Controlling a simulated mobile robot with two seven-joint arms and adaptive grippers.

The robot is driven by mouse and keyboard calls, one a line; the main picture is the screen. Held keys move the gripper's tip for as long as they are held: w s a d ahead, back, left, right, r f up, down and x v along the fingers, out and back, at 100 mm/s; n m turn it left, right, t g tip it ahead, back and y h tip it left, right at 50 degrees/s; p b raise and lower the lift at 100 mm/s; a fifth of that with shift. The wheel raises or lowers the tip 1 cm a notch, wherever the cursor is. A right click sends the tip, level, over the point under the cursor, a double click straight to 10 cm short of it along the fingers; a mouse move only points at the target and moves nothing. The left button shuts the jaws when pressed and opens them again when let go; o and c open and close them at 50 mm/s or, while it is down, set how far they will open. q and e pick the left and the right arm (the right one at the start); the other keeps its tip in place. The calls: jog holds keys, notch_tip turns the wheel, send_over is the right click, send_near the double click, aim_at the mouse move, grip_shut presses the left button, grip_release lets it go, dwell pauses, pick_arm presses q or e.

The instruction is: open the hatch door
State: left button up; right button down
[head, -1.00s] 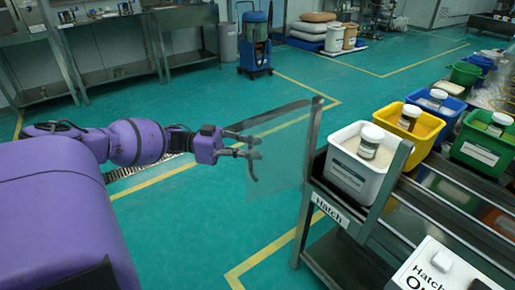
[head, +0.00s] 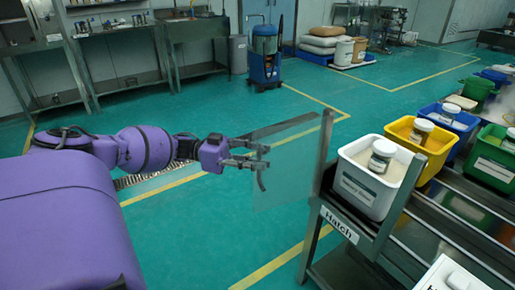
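The hatch door looks like a clear, upright panel (head: 293,172) in the head view. Its right side meets a metal post (head: 325,150) at the end of the rack marked "Hatch" (head: 340,223), and the panel stands out to the left of it. My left gripper (head: 265,167) is at the panel's left edge, its fingers apart and overlapping that edge in the picture. I cannot tell whether the fingers touch the panel. My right gripper is not in view.
A white bin with a jar (head: 366,193) stands just right of the post. Yellow (head: 435,155) and green (head: 490,178) bins follow behind it. A white box (head: 455,275) is at the lower right. The green floor (head: 210,240) left of the rack is clear.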

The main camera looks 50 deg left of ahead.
pick_arm(q)
jog(key=v, duration=1.2)
jog(key=shift+w, duration=0.1)
